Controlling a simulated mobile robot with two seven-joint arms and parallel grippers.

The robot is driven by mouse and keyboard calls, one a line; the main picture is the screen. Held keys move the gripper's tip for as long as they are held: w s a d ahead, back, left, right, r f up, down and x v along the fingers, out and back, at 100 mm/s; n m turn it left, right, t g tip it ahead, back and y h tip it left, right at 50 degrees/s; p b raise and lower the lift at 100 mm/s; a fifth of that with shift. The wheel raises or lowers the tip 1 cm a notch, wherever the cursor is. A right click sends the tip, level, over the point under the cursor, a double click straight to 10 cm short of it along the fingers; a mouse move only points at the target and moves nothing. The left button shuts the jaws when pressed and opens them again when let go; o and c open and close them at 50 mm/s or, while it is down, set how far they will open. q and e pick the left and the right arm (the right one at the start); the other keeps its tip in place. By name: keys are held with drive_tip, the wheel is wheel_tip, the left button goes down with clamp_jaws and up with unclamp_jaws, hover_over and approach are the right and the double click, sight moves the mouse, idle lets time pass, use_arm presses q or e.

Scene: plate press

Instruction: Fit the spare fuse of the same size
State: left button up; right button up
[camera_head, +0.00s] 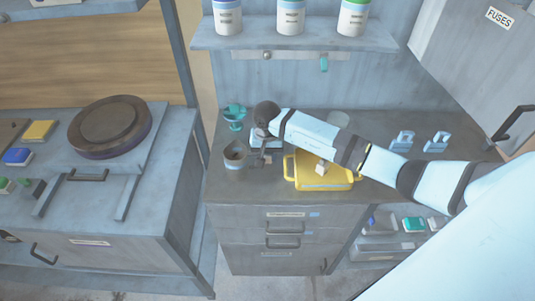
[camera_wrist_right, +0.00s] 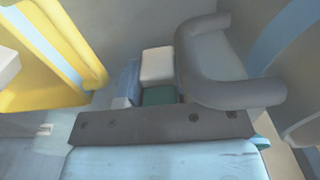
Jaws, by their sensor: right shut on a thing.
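My right gripper (camera_head: 258,155) points down over the counter, between the grey cup and the yellow tray (camera_head: 289,170). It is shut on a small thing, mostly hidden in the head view. In the right wrist view a pale block (camera_wrist_right: 157,64) with a teal part (camera_wrist_right: 160,95) under it shows at the gripper, beside a grey curved part. A pale-blue unit (camera_head: 272,143) lies partly behind the gripper. A whitish block (camera_head: 321,168) is in the yellow tray; a white block also shows at the tray in the wrist view (camera_wrist_right: 8,66). My left gripper is out of view.
A grey cup (camera_head: 234,158) and a teal stand (camera_head: 234,118) are close to the gripper's left. Two pale-blue clips (camera_head: 402,141) are at the counter's right. A cabinet labelled FUSES (camera_head: 470,60) hangs at upper right. Jars (camera_head: 291,18) stand on a shelf above.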

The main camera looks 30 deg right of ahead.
drive_tip(key=shift+f, duration=0.3)
drive_tip(key=shift+f, duration=0.1)
drive_tip(key=shift+f+b, duration=0.15)
drive_tip(key=shift+b, duration=0.15)
drive_tip(key=o, duration=0.9)
